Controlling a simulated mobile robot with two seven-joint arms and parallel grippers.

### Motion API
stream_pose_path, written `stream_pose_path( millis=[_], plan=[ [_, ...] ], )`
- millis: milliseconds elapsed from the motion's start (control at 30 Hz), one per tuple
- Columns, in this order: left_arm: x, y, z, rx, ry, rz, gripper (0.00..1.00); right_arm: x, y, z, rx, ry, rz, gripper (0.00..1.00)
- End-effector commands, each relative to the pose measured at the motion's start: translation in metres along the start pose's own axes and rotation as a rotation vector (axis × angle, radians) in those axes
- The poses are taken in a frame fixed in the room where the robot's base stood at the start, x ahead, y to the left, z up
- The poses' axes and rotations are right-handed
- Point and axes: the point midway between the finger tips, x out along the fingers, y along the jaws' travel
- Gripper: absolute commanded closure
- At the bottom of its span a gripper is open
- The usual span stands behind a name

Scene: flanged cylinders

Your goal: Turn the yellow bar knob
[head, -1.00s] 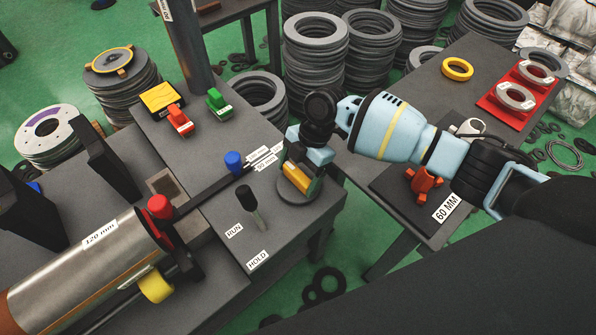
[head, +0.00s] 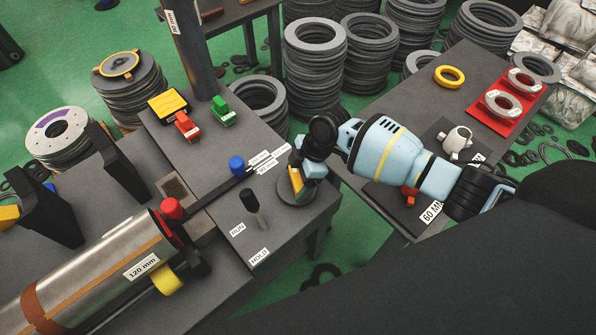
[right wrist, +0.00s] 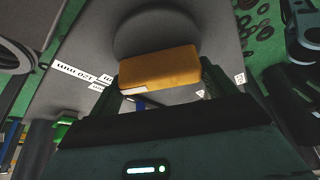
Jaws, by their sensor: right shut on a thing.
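The yellow bar knob (head: 296,182) sits on a round grey base (head: 298,194) near the right edge of the grey bench. In the right wrist view the bar (right wrist: 160,67) lies crosswise between the two dark fingers, with the round base (right wrist: 155,30) beyond it. My right gripper (head: 303,172) reaches in from the right and is shut on the bar. Its fingers partly hide the knob in the head view. My left gripper is not in view.
A black lever (head: 250,201) stands near the RUN and HOLD labels, left of the knob. A blue knob (head: 236,165) and a red knob (head: 172,208) are further left. A steel cylinder marked 120 mm (head: 100,275) lies at lower left. A side table (head: 420,100) stands at right.

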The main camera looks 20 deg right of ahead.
Motion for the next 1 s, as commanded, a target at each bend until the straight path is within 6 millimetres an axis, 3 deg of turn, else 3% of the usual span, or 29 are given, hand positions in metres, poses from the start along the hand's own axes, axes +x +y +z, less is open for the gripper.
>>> stream_pose_path(
  millis=[500,1000],
  plan=[
    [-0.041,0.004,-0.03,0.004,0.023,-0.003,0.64,-0.006,0.001,-0.002,0.448,0.002,0.188,0.4],
    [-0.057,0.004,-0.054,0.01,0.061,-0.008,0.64,-0.003,0.001,-0.001,0.731,0.002,0.304,0.4]
  ],
)
